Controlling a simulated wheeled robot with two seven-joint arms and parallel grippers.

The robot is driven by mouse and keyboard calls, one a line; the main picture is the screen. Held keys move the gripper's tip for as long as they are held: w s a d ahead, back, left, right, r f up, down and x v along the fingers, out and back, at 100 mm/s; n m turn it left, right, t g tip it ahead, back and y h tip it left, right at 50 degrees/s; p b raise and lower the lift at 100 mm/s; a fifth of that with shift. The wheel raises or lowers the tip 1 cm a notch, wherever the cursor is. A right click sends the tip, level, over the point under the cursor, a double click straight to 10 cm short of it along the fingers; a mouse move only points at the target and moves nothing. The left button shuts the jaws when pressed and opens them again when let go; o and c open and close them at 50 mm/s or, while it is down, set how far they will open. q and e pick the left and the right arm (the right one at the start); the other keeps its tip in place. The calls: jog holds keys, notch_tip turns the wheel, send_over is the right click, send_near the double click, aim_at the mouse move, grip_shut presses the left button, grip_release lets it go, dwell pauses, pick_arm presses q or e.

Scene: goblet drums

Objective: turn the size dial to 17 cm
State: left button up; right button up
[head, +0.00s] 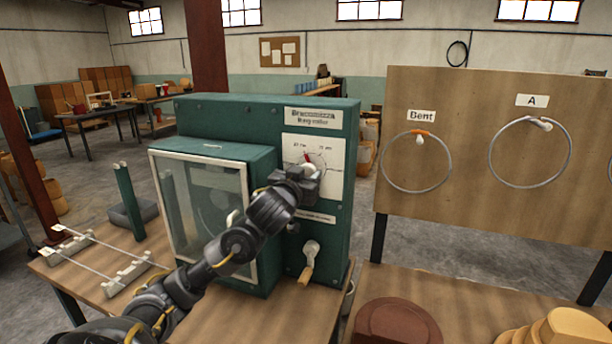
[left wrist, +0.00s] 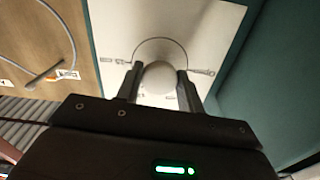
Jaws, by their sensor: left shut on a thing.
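The green ring-roller machine (head: 334,130) stands on the wooden bench. Its size dial (head: 308,168) sits on a white panel (head: 328,150) on the front, with a red pointer that leans up and slightly left. Small marks are printed on the panel, too small to read surely. My left gripper (head: 304,180) is at the dial and partly covers it. In the left wrist view the two fingers stand on either side of the pale round knob (left wrist: 159,78) and are shut on it. My right gripper is not in view.
A handle with a wooden grip (head: 308,262) sticks out below the dial. A glass-fronted cover (head: 212,205) is left of my arm. A board with hanging metal rings (head: 530,150) stands at the right. Wooden drum forms (head: 400,320) lie at the front right.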

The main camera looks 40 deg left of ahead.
pick_arm(q)
jog(key=m+b, duration=0.1)
jog(key=m, duration=0.4)
jog(key=shift+a, duration=0.1)
jog(key=m, duration=0.4)
jog(key=shift+r+m, duration=0.1)
jog(key=shift+m, duration=0.2)
jog(key=shift+m+b, duration=0.3)
jog(key=shift+m, duration=0.2)
jog(key=o, duration=1)
